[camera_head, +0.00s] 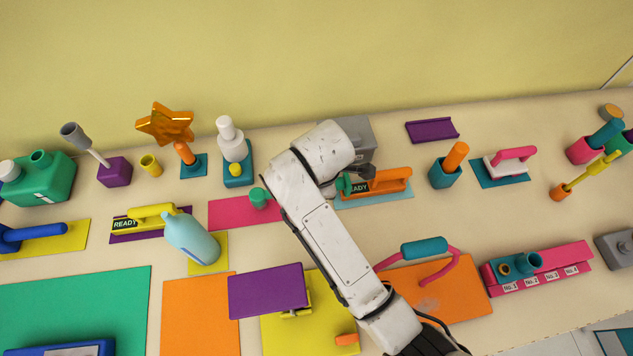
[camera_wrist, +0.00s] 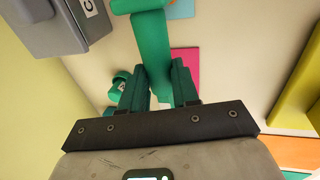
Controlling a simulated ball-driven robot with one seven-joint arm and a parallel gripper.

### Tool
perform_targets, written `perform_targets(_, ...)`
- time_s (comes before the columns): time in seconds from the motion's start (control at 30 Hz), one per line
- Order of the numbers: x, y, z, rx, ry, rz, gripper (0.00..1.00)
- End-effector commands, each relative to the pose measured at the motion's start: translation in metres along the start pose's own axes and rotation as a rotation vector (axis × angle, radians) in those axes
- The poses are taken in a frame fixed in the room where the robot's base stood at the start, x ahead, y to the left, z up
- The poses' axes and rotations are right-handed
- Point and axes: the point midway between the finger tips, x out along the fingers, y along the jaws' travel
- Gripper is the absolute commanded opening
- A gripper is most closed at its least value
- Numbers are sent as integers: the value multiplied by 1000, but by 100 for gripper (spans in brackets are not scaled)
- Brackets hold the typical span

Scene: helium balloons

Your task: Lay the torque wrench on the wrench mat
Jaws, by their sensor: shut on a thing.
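My gripper (camera_wrist: 160,72) is shut on a green thing (camera_wrist: 150,35), which I take to be the torque wrench. A broad green piece sticks out beyond the fingertips; the gripped part is partly hidden by them. In the head view my arm covers most of the gripper, and green parts show at both sides of it. A pink mat (camera_head: 228,215), perhaps the wrench mat, lies left of my arm with a green knob-like piece (camera_head: 259,197) over it. The pink mat also shows behind the held thing in the wrist view (camera_wrist: 187,62). I cannot tell its height above the table.
An orange tool marked READY (camera_head: 385,184) lies on a light blue mat right of my arm. A grey box (camera_head: 362,135) stands behind it. A yellow READY tool (camera_head: 150,214) and a pale blue bottle (camera_head: 192,238) are to the left. A purple panel (camera_head: 266,290) stands near the front.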

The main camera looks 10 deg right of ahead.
Motion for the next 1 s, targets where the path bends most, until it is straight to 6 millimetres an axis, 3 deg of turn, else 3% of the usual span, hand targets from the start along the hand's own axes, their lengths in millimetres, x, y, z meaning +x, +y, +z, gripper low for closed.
perform_targets(0.2, 4, -1, 0, 0, 0, 1, 0)
perform_targets(0.23, 4, -1, 0, 0, 0, 1, 31)
perform_targets(0.53, 3, -1, 0, 0, 0, 1, 60)
perform_targets(0.7, 3, -1, 0, 0, 0, 0, 60)
perform_targets(1.0, 4, -1, 0, 0, 0, -1, 89)
